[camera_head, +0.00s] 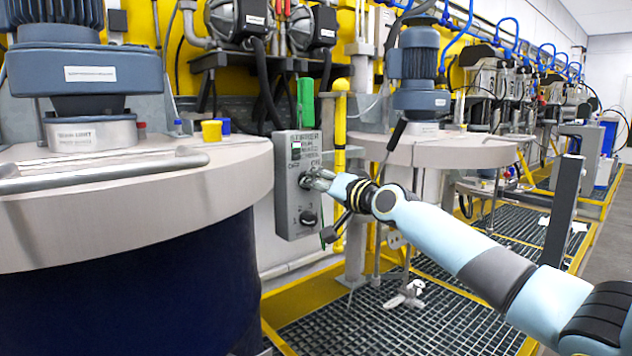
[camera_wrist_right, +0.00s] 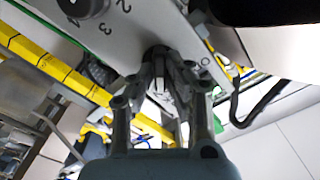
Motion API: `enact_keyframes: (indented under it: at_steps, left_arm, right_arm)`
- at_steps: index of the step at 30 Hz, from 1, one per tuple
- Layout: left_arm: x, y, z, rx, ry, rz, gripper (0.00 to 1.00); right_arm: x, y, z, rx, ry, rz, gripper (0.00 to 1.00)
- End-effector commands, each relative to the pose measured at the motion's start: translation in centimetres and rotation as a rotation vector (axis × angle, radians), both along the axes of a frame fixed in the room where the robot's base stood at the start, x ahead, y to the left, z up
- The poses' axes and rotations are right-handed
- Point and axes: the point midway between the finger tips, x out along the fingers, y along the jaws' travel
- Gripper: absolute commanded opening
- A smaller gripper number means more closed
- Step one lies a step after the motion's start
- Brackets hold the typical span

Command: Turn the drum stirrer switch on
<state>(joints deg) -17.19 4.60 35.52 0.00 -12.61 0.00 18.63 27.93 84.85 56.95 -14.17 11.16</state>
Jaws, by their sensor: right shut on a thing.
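The grey switch box (camera_head: 296,150) hangs upright between two drums. My right gripper (camera_head: 311,180) reaches it from the right and is shut on the upper switch knob, which the fingers mostly hide in the head view. In the right wrist view the gripper (camera_wrist_right: 158,62) closes around this dark knob (camera_wrist_right: 155,50) on the box face (camera_wrist_right: 132,42), with a mark like a 0 to its right. A second black knob (camera_head: 308,217) sits lower on the box; it also shows in the right wrist view (camera_wrist_right: 82,8) beside printed numbers. My left gripper is not in view.
A large dark blue drum with a pale lid (camera_head: 130,200) and a blue motor (camera_head: 85,70) fills the left. Another lidded drum (camera_head: 455,150) with a motor (camera_head: 418,70) stands behind my arm. A yellow post (camera_head: 340,130) rises right of the box. Metal grating (camera_head: 360,325) lies below.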

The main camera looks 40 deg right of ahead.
Motion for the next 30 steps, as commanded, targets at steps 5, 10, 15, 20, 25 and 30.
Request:
enact_keyframes:
  at_steps: [5,10,15,20,25,30]
  left_arm:
    - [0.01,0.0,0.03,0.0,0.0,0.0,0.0]
    - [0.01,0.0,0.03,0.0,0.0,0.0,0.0]
    - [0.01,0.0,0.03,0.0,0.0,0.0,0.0]
    - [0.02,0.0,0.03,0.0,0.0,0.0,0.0]
    - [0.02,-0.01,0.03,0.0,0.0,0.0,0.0]
    - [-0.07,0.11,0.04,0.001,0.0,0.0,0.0]
  right_arm:
    - [-0.04,-0.01,-0.23,0.016,0.005,0.0,0.0]
    - [-0.04,0.0,-0.24,0.018,0.006,0.0,0.0]
    - [-0.04,0.0,-0.25,0.017,0.006,0.0,0.15]
    - [-0.03,0.0,-0.18,0.016,0.004,0.0,0.35]
    - [-0.02,0.0,-0.11,0.015,0.003,0.0,0.36]
    - [-0.47,-0.09,-0.11,0.013,0.003,-0.001,0.36]
